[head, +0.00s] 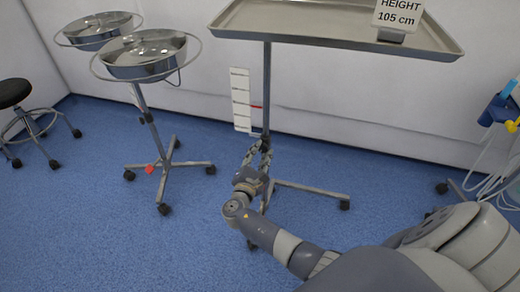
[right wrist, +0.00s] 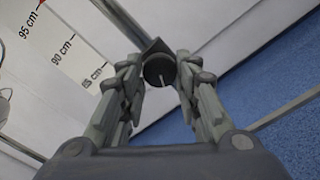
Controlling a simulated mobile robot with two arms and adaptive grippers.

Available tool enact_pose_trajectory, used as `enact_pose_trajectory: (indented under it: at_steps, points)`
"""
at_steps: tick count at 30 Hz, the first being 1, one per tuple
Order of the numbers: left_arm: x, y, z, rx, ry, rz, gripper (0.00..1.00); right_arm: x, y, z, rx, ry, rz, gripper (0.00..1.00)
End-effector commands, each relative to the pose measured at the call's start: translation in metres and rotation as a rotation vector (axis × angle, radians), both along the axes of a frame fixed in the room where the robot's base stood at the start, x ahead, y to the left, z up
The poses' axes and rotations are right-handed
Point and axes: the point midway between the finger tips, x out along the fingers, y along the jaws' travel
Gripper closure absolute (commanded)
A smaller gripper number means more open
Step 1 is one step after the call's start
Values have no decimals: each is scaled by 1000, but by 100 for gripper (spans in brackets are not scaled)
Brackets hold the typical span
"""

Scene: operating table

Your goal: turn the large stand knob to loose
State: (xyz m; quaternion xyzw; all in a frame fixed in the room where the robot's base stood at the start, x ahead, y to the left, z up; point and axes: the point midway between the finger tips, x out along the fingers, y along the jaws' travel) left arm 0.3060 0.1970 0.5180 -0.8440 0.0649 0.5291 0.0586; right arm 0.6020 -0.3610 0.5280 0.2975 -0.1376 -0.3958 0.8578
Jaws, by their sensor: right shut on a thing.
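The large stand knob (right wrist: 159,71) is a dark round knob with a pale line on its face, seen in the right wrist view. It sits on the column of the tray stand (head: 267,95). My right gripper (head: 263,147) is at the column, low down, with its fingers on both sides of the knob. The gripper hides most of the knob in the head view. My left gripper is not in view.
The stand carries a metal tray (head: 300,25) with a "HEIGHT 105 cm" sign (head: 398,14). A height scale (head: 240,98) is beside the column. Two basin stands (head: 150,122) and a stool (head: 15,92) are at left; blue floor (head: 80,220) is clear in front.

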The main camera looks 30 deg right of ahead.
Motion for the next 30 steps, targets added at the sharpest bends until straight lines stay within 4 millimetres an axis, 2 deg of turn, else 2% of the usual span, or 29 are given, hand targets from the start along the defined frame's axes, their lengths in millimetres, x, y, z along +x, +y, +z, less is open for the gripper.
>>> enact_pose_trajectory:
  at_steps: [1,3,14,21,30]
  points:
    - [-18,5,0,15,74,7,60,0,1,2,-25,32,3,93]
    - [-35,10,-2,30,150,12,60,0,1,2,-62,75,3,93]
    - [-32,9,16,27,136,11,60,0,0,1,-222,260,3,93]
    - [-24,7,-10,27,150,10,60,-1,0,-1,-279,329,3,93]
    - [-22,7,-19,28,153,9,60,-1,0,-2,-298,352,2,93]
